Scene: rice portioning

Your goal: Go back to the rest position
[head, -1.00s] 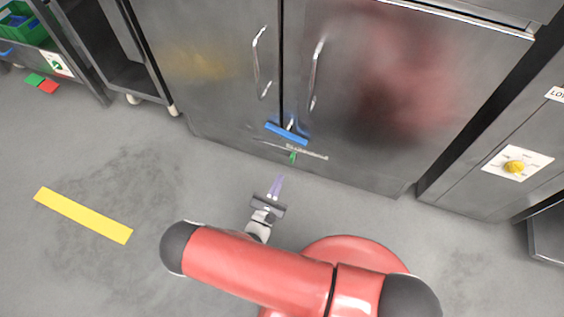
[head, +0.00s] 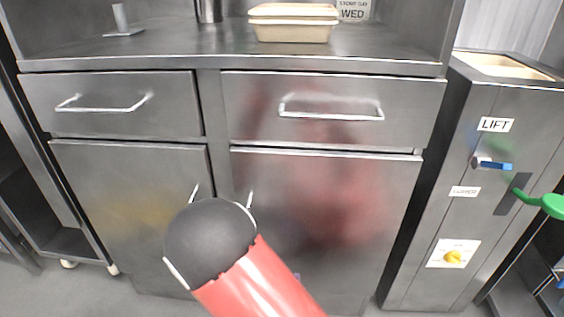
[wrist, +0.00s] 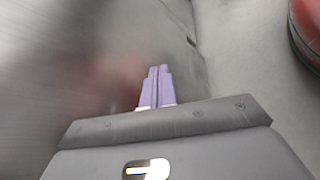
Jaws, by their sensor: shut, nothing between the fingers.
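My gripper (wrist: 156,86) shows in the wrist view, its purple fingers together with nothing between them. It is near a blurred grey metal surface on the left and grey floor on the right.
The steel cabinet has two drawers, with handles (head: 330,114) sticking out, above two doors. A lidded beige container (head: 292,30) stands on its counter.

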